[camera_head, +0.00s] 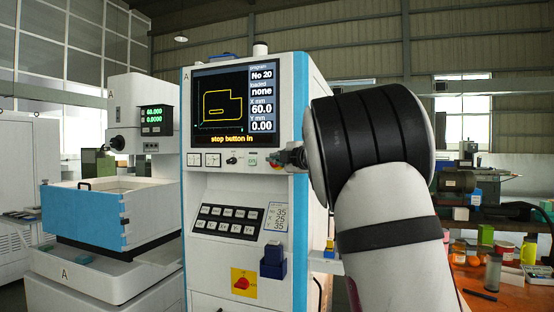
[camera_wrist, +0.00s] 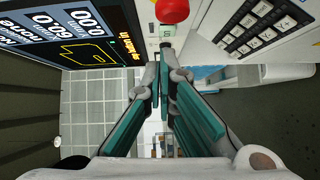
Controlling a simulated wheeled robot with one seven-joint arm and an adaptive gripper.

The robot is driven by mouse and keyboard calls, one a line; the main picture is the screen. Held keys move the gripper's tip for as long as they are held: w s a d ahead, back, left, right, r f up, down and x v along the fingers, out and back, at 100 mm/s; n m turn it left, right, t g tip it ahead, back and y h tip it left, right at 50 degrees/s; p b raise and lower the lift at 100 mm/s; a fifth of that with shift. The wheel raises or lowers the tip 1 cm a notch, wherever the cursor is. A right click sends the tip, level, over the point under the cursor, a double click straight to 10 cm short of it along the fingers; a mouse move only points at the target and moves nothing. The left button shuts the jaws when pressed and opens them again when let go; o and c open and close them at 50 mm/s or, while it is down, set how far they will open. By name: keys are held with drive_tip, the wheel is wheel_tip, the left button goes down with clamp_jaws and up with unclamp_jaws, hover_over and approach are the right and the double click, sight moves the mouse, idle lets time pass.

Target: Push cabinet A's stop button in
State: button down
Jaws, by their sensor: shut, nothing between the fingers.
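Cabinet A (camera_head: 189,230) is a white and blue cabinet marked "A", with a screen (camera_head: 234,104) that reads "stop button in" in yellow. Its red, round stop button (camera_wrist: 172,9) shows at the top edge of the wrist view, partly cut off. My gripper (camera_head: 284,157) is at the right end of the control strip below the screen. In the wrist view my gripper (camera_wrist: 164,58) has its teal fingers closed together, with the tips just below the button in the picture. I cannot tell whether they touch it. In the head view the gripper hides most of the button.
A small green button (camera_head: 252,160) and a black knob (camera_head: 232,160) sit on the same strip. Below are a keypad (camera_head: 231,220) and a red switch on a yellow plate (camera_head: 243,282). A blue-walled machine tank (camera_head: 85,217) stands left; a cluttered orange bench (camera_head: 505,300) stands right.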

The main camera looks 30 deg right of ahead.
drive_tip(key=s, duration=0.8)
drive_tip(key=shift+a+f, duration=0.15)
drive_tip(key=shift+a, duration=0.1)
